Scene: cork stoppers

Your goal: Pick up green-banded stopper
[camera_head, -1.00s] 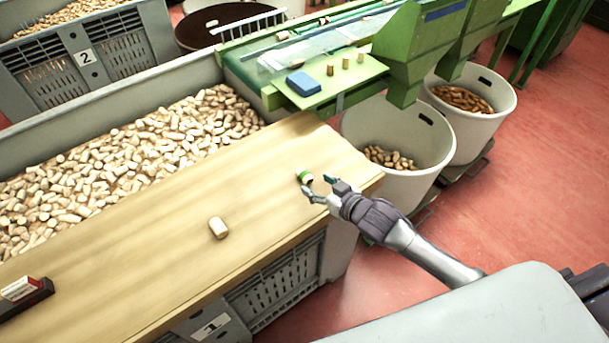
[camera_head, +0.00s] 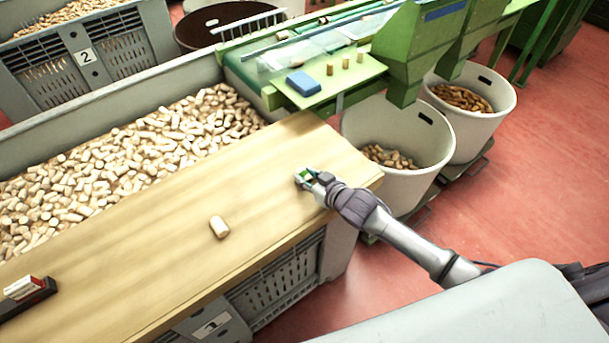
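The green-banded stopper (camera_head: 305,173) is on the wooden board near its right end, mostly covered by my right gripper (camera_head: 308,179). A little of its green shows between the fingers. The fingers are at the stopper, one on its near side. Whether they press on it or are still a little apart from it is too small to tell. The stopper appears to be at board level. A plain cork stopper (camera_head: 219,227) lies alone on the board, left of and nearer than my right gripper. My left gripper is not in view.
The wooden board (camera_head: 150,240) spans a grey crate full of corks (camera_head: 130,155). A small red-and-white box in a dark holder (camera_head: 24,290) sits at the board's left. A green machine shelf (camera_head: 335,88) bears a blue block and small corks. White bins (camera_head: 425,125) stand beyond the board's right end.

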